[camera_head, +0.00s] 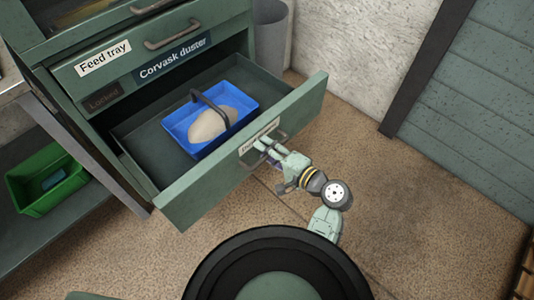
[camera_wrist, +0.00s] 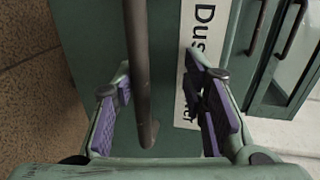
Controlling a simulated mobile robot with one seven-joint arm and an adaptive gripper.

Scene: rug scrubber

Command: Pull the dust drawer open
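The green dust drawer (camera_head: 243,171) is pulled well out of the cabinet, its inside showing in the head view. My gripper (camera_head: 266,149) is at the drawer's front, by its dark bar handle (camera_head: 283,135). In the wrist view the handle (camera_wrist: 138,70) runs between the two purple-padded fingers of my gripper (camera_wrist: 160,85). The fingers are apart, with a gap between the handle and the right finger. The left finger is nearer the bar. The label (camera_wrist: 196,65) on the drawer's front is partly hidden by the right finger.
A blue tray (camera_head: 190,142) with a dark handle and a pale rounded heap (camera_head: 213,122) sits inside the drawer. Above are the feed tray drawer (camera_head: 125,60) and a "Locked" label (camera_head: 102,97). A green bin (camera_head: 48,180) stands on the left shelf.

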